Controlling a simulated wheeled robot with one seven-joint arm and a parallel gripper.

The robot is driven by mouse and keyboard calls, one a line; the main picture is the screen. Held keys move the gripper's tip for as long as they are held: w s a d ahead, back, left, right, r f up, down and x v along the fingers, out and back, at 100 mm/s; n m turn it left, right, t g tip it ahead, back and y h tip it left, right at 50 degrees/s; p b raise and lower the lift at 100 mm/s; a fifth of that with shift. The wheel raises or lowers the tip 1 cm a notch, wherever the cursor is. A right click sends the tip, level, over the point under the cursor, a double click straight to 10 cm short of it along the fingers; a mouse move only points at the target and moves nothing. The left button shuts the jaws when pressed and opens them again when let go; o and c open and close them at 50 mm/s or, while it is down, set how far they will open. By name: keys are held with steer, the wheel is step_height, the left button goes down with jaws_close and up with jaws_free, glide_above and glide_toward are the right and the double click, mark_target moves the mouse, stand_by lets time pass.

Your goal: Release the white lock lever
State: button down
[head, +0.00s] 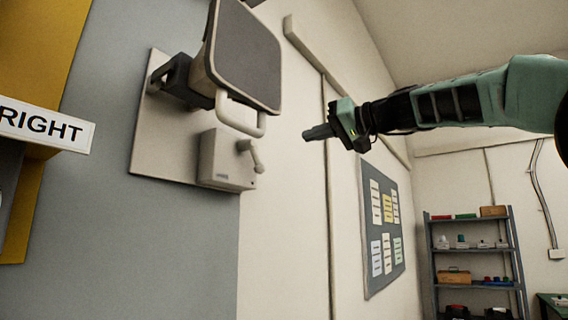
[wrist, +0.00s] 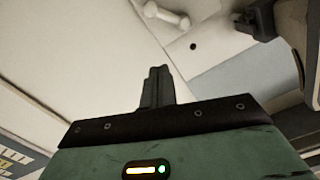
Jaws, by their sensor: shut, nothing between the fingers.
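The white lock lever (head: 253,155) is a short rod with rounded ends, slanting down to the right from the side of a white box (head: 222,163). The box is on a pale wall plate below a dark padded panel (head: 245,55) with a white loop handle (head: 240,118). The lever also shows at the top of the wrist view (wrist: 166,16). My gripper (head: 306,134) is shut and empty, pointing left, to the right of the lever and somewhat higher in the head view. Its closed fingers (wrist: 159,72) show apart from the lever in the wrist view.
A dark bracket (head: 178,78) joins the panel to the pale wall plate (head: 150,135). A "RIGHT" sign (head: 45,124) is at the left. A notice board (head: 382,230) and a shelf (head: 475,260) are farther back. Open space surrounds my gripper.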

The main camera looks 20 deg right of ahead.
steer(key=shift+d+r, duration=0.2)
steer(key=shift+w+a, duration=0.1)
steer(key=w+a+f+p, duration=0.4)
steer(key=w+a+p, duration=0.1)
steer(key=w+a, duration=0.2)
steer(key=shift+w+a, duration=0.3)
steer(key=shift+f, duration=0.3)
stand_by(0.4)
